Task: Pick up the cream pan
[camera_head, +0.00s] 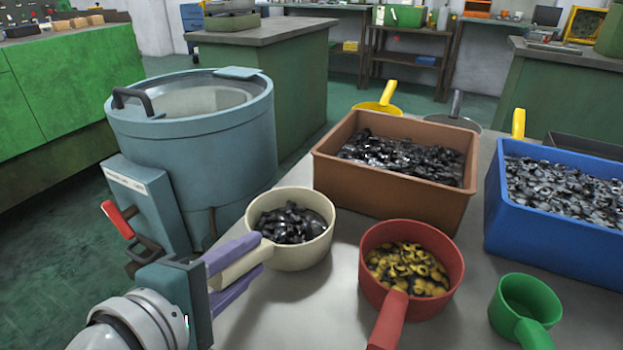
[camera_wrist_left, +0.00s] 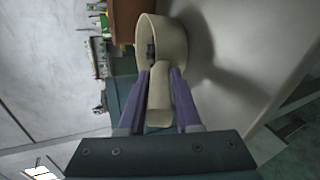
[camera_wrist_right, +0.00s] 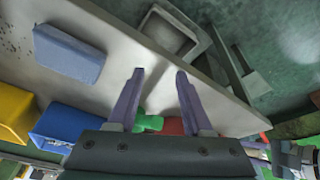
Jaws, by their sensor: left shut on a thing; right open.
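The cream pan (camera_head: 304,258) holds dark metal parts and stays about level at the left edge of the grey table. My left gripper (camera_head: 256,252) is shut on its handle. In the left wrist view, the cream pan (camera_wrist_left: 176,42) lies just beyond my left fingertips (camera_wrist_left: 161,72), with its handle between the purple fingers. A shadow falls on the table beside it; I cannot tell whether its base touches the table. My right gripper (camera_wrist_right: 160,72) shows only in the right wrist view, open and empty.
A red pan (camera_head: 372,240) with yellow parts and a green pan (camera_head: 505,318) stand to the right. A brown bin (camera_head: 380,200) and a blue bin (camera_head: 550,235) of metal parts stand behind. A blue-grey drum machine (camera_head: 230,150) with an open top stands left of the table.

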